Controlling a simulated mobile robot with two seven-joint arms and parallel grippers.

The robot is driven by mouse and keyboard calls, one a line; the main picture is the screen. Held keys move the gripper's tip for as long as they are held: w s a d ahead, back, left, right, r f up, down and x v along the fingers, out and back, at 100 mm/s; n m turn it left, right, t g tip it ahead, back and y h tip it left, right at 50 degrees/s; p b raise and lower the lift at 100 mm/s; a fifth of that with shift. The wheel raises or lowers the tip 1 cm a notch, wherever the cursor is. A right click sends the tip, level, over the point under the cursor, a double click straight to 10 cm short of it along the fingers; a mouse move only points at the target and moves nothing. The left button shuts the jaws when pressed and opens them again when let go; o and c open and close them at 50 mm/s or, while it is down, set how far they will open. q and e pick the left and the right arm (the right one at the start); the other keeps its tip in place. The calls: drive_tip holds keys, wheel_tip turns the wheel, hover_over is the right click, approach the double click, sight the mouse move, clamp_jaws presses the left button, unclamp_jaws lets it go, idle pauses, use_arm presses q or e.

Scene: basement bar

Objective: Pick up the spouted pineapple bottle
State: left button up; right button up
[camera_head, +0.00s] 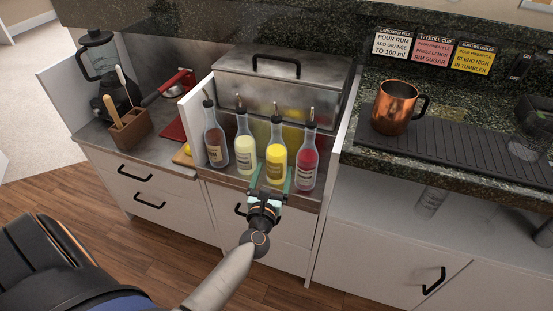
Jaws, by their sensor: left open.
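Several spouted bottles stand upright in a row on the counter. The yellow one (276,158), likely the pineapple bottle, has a dark metal spout and a small label that I cannot read. A paler yellow bottle (245,148) is just left of it. A red bottle (308,160) is just right, and a brown one (215,142) is at the left end. My left gripper (271,180) is open at the yellow bottle's lower part, with one finger toward each side. I cannot tell whether the fingers touch it. My right gripper is out of view.
A lidded steel box (280,85) stands behind the bottles. White panels (193,135) flank the bottle bay. A copper mug (395,107) stands on the black mat (455,148) at right. A wooden utensil holder (128,128) and a blender (98,55) are at left.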

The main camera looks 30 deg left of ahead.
use_arm(q)
drive_tip(key=x, duration=0.4)
drive_tip(key=shift+w, duration=0.25)
clamp_jaws()
idle(0.7)
